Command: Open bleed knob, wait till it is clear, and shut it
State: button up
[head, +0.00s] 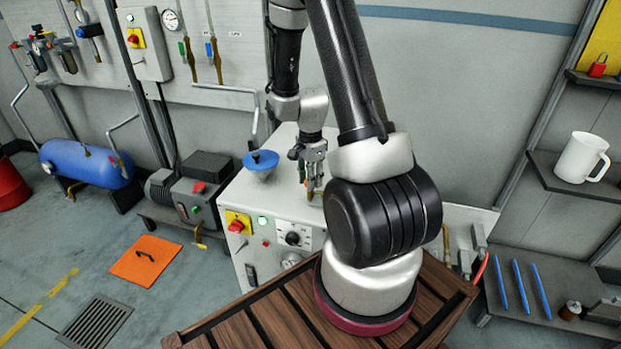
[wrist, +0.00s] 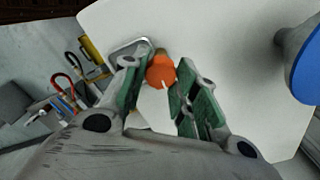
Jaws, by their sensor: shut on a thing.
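The orange bleed knob (wrist: 160,70) sits over the white cabinet top in the wrist view, with a small white mark on its face. My gripper (wrist: 163,85) has its green-padded fingers on either side of the knob and is shut on it. In the head view my gripper (head: 308,167) points down at the cabinet top, beside a small brass fitting. The knob is mostly hidden there by my fingers. A grey square-rimmed dish (wrist: 128,46) lies beside the knob. Any liquid flow cannot be made out.
The white cabinet (head: 236,206) carries a blue funnel (head: 261,161) left of my gripper, and a red-and-yellow switch (head: 238,223), a green lamp and a black dial on its front. A blue tank (head: 85,164) stands at the left. Shelves with a white mug (head: 580,158) are at the right.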

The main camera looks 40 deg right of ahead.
jog(key=o, duration=1)
notch_tip(320, 180, up, 12)
dwell(0.3)
